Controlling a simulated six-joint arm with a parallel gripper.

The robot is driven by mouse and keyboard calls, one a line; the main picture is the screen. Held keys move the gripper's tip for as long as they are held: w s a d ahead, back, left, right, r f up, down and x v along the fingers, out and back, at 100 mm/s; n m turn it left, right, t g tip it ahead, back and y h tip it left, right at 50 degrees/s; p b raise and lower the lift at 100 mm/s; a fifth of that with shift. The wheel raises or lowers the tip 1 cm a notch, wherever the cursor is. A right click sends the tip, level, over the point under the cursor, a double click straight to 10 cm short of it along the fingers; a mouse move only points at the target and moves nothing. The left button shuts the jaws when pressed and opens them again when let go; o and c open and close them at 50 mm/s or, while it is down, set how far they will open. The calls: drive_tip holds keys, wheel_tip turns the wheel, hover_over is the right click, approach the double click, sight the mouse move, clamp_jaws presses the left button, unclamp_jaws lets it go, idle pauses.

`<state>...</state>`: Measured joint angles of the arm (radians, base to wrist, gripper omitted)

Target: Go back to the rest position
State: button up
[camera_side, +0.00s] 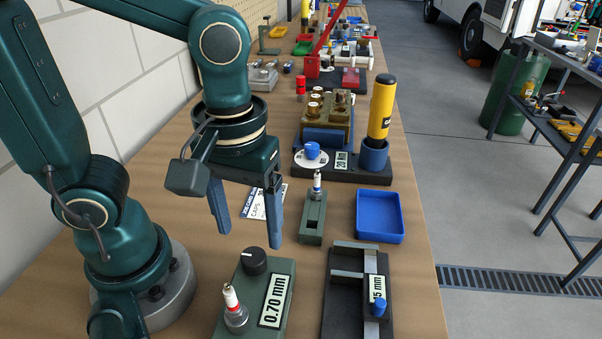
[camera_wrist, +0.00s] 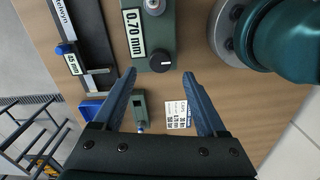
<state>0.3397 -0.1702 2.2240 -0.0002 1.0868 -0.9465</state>
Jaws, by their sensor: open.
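My gripper (camera_side: 246,220) hangs above the bench with its two blue fingers pointing down. The fingers are spread apart and nothing is between them. In the wrist view my gripper (camera_wrist: 165,90) also shows open, over bare bench with a printed card (camera_wrist: 178,113) and a small green holder (camera_wrist: 139,112) behind the fingertips. In the side view the card (camera_side: 256,204) lies on the bench beside the fingers. The small green holder (camera_side: 313,222) holds a spark plug (camera_side: 317,184) upright, to the right of my gripper.
A green gauge block marked 0.70 mm (camera_side: 272,300) carries another spark plug (camera_side: 234,305) in front. A black slide gauge (camera_side: 343,300) is to its right. A blue tray (camera_side: 380,216) looks empty. A yellow cylinder (camera_side: 382,105) stands tall in a blue cup on a dark base.

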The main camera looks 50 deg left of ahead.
drive_tip(key=shift+w+a+r, duration=0.15)
drive_tip(key=shift+a+r, duration=0.05)
drive_tip(key=w+a+r+m+t, duration=0.1)
drive_tip(key=a+r+m+t, duration=0.2)
drive_tip(key=a+m+t, duration=0.2)
drive_tip(key=shift+r+m+t, duration=0.15)
drive_tip(key=shift+m+t, duration=0.15)
drive_tip(key=shift+m, duration=0.7)
